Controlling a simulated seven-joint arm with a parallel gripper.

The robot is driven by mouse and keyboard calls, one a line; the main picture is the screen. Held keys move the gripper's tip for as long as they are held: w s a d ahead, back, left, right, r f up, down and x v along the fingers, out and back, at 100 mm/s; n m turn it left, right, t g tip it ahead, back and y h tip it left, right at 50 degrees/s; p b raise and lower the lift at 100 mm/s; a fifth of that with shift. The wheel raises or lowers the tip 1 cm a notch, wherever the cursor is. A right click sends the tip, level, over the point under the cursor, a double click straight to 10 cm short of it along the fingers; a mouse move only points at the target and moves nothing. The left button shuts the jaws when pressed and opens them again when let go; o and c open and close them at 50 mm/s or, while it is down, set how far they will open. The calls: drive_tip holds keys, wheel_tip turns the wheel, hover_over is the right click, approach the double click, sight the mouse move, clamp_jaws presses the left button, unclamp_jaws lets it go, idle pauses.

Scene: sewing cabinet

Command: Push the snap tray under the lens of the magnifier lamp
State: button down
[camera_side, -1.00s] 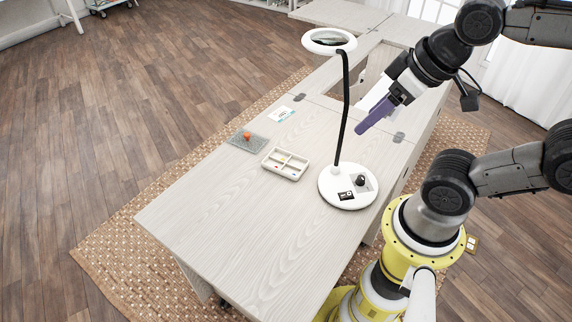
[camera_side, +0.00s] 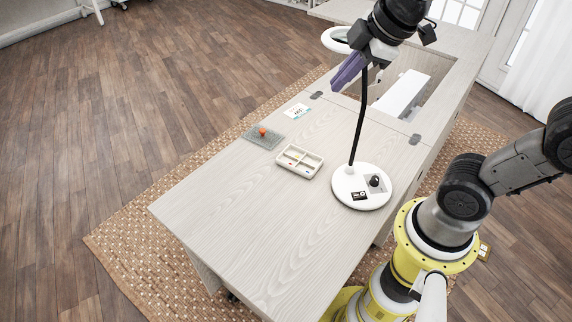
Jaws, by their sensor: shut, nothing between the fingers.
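The snap tray (camera_side: 299,161) is a cream tray with compartments holding a few small coloured pieces. It lies on the cabinet top, left of the magnifier lamp's round white base (camera_side: 361,190). The lamp's dark stem rises to a white ring lens (camera_side: 337,40) high at the back, partly hidden by my arm. My gripper (camera_side: 338,86) has purple fingers, shut and empty. It is in the air in front of or beside the lamp's stem in the picture, above the far part of the cabinet and apart from the tray.
A grey mat (camera_side: 258,139) with an orange pincushion (camera_side: 262,131) lies left of the tray. A small white card (camera_side: 297,111) lies behind it. The cabinet has a rectangular opening (camera_side: 408,95) with a white machine in it. The near cabinet top (camera_side: 250,215) is clear.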

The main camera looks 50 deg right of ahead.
sight(310, 157)
drive_tip(key=w+a+f+n+g, duration=0.2)
drive_tip(key=w+f+n+g, duration=0.3)
drive_tip(key=w+f, duration=0.95)
drive_tip(key=shift+n+g, duration=0.4)
drive_tip(key=shift+n, duration=0.4)
drive_tip(key=f, duration=1.8)
drive_tip(key=shift+a+f, duration=0.3)
drive_tip(key=shift+f, duration=0.1)
drive_tip(key=d, duration=0.3)
drive_tip(key=shift+s+d, duration=0.1)
drive_tip(key=shift+s, duration=0.15)
drive_tip(key=shift+d, duration=0.4)
drive_tip(key=d, duration=0.3)
drive_tip(key=s+d, duration=0.1)
drive_tip(key=d, duration=0.5)
drive_tip(key=shift+s+d+r, duration=0.1)
drive_tip(key=shift+s+d, duration=0.2)
